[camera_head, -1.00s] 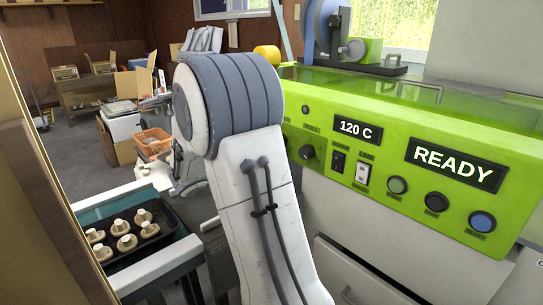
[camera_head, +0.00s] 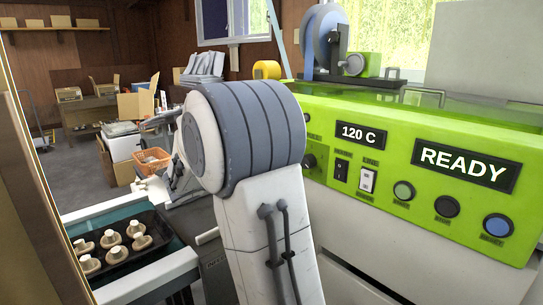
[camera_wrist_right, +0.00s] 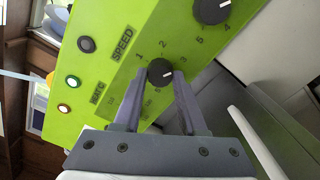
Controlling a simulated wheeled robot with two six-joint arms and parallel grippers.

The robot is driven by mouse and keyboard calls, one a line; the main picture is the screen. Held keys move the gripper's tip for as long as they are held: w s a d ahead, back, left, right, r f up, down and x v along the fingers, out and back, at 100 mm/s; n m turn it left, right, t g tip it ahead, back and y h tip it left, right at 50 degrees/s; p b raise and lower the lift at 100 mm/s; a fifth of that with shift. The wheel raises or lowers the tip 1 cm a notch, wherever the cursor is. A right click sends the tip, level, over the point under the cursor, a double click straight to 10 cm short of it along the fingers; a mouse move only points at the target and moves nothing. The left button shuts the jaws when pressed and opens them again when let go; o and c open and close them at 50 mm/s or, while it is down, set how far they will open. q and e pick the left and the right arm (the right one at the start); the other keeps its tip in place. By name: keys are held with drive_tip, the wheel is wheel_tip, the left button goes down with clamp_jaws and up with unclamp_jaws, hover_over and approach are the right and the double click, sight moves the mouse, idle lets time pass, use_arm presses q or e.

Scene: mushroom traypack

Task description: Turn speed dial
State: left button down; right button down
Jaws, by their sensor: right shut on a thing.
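The speed dial (camera_wrist_right: 160,73) is a round black knob with a white pointer mark, on the green panel beside the SPEED label (camera_wrist_right: 122,45). In the right wrist view its mark points to the right, and printed numbers lie around it. My right gripper (camera_wrist_right: 162,77) is shut on this dial, one finger on each side. In the head view my arm hides most of the panel's left end, and the right gripper is out of sight there. My left gripper is in neither current view.
A second black knob (camera_wrist_right: 211,9) sits close to the gripped one. The green machine (camera_head: 420,130) shows READY and 120 C displays, switches and round buttons (camera_head: 404,191). A dark tray (camera_head: 100,262) of mushrooms stands at lower left.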

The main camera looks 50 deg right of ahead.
drive_tip(key=shift+c, duration=2.4)
unclamp_jaws()
drive_tip(key=w+a+p, duration=0.1)
drive_tip(key=a, duration=0.9)
drive_tip(key=shift+a+p, duration=0.25)
drive_tip(key=shift+p, duration=0.05)
